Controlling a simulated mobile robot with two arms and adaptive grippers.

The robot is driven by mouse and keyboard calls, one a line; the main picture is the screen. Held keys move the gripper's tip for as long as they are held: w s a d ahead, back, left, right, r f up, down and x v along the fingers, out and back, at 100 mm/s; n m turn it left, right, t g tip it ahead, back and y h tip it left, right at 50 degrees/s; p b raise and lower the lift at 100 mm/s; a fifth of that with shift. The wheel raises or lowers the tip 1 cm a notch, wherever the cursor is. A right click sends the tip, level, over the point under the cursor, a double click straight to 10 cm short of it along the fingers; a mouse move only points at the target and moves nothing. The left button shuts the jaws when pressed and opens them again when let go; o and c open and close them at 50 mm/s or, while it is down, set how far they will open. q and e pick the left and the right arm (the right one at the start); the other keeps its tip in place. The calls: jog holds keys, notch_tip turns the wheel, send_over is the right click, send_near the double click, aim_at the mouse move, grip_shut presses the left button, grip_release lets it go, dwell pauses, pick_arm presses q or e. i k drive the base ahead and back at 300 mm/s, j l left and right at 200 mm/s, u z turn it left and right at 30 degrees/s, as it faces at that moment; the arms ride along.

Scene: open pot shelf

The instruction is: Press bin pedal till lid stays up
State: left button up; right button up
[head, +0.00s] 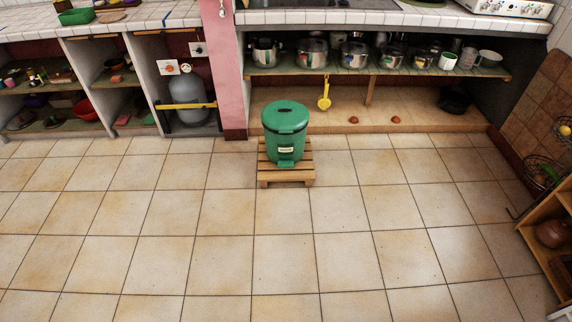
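A green pedal bin (285,136) stands upright on a low slatted wooden stand (286,182) on the tiled floor, in front of the open pot shelf. Its green lid (285,115) is down on the body. The pedal (286,164) is a small green tab at the bottom front of the bin, facing me, just above the stand's front edge. A small pale label sits on the bin's front above the pedal. Neither of my grippers shows in the head view.
The tiled floor (285,260) in front of the bin is clear. Behind it, a shelf (430,73) holds several pots and mugs, and a yellow ladle (324,95) hangs below. A pink pillar (228,60) stands behind left. A wooden rack (546,240) is at the right edge.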

aim_at(284, 163)
jog(key=i+j+z, duration=0.35)
jog(key=i+j, duration=0.65)
jog(key=i, duration=0.35)
jog(key=i+j+z, duration=0.3)
jog(key=i+j, duration=0.95)
jog(key=j, duration=0.15)
